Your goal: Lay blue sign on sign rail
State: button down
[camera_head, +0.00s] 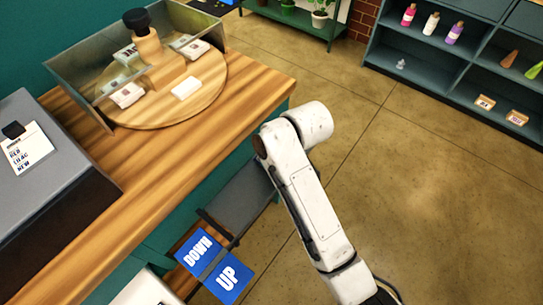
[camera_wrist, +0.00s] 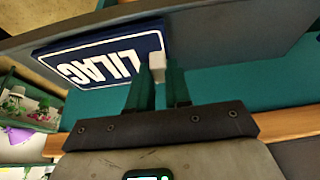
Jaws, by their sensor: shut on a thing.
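In the wrist view, a dark blue sign (camera_wrist: 100,58) with a white border and white letters "LILAC" shows upside down. My gripper (camera_wrist: 158,80) has its dark green fingers closed around a small pale tab at the sign's edge. The sign is over or against a long dark grey ledge (camera_wrist: 220,38); I cannot tell whether they touch. In the head view, a grey ledge (camera_head: 243,196) at the counter's front side may be the sign rail. My gripper and the held sign are hidden there behind my white arm.
Blue "DOWN" (camera_head: 198,249) and "UP" (camera_head: 228,279) panels sit below the grey ledge. The wooden counter (camera_head: 150,155) carries a round board (camera_head: 205,100) with small cards. Shelves (camera_head: 465,65) with bottles stand at the right. The floor (camera_head: 430,190) between is clear.

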jog(key=c, duration=1)
grip_release()
jog(key=shift+r+p, duration=3.55)
jog(key=shift+p, duration=0.3)
jog(key=shift+s+d+f, duration=0.1)
